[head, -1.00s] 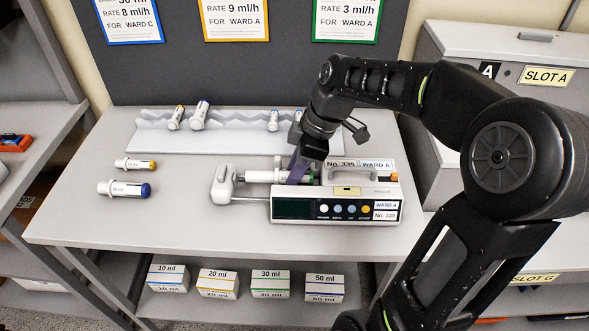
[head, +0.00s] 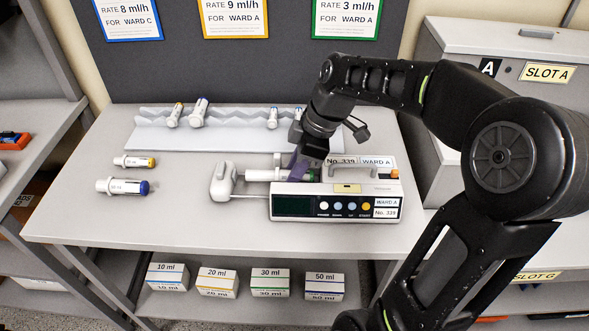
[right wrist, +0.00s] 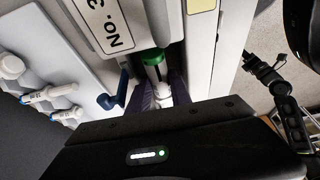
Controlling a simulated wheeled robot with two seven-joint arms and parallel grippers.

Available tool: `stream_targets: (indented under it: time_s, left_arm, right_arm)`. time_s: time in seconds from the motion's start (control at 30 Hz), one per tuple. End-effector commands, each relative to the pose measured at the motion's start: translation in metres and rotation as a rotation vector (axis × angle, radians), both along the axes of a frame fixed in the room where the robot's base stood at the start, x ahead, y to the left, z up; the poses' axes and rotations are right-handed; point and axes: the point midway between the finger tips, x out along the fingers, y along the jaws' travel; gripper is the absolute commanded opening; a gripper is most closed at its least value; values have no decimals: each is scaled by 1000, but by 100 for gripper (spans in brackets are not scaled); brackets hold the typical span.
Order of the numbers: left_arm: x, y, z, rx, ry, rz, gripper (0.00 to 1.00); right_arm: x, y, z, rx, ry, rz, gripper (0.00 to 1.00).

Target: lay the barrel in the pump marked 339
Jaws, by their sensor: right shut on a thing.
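The pump marked 339 (head: 290,206) stands on the table with a dark screen, coloured buttons and a carry handle. Its white pusher block (head: 221,182) sticks out to the left on a rod. My right gripper (head: 299,172) is shut on a white barrel (head: 262,175) with a green end, at the pump's top channel. In the right wrist view the barrel's green end (right wrist: 153,66) shows beyond the purple fingers (right wrist: 160,95). The barrel lies level along the pump; whether it touches the channel floor is hidden. My left gripper is out of view.
A pale wavy rack (head: 150,138) behind holds several barrels. A yellow-ended barrel (head: 134,161) and a blue-ended barrel (head: 122,186) lie at the table's left. Several labelled boxes (head: 217,280) stand on the shelf below. The table's front left is clear.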

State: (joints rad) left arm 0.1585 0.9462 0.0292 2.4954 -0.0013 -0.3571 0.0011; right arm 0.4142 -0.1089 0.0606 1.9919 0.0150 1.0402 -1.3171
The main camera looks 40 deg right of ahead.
Motion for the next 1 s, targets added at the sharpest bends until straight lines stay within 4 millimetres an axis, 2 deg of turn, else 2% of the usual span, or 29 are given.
stream_targets:
  time_s: [0.9, 0.93, 1.0]
  left_arm:
    - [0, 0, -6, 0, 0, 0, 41]
    - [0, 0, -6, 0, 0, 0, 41]
    - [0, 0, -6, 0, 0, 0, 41]
  right_arm:
    - [-1, 1, -7, 1, 7, 0, 0]
    - [-1, 1, -8, 1, 7, 0, 26]
    - [-2, 1, -8, 2, 8, 0, 32]
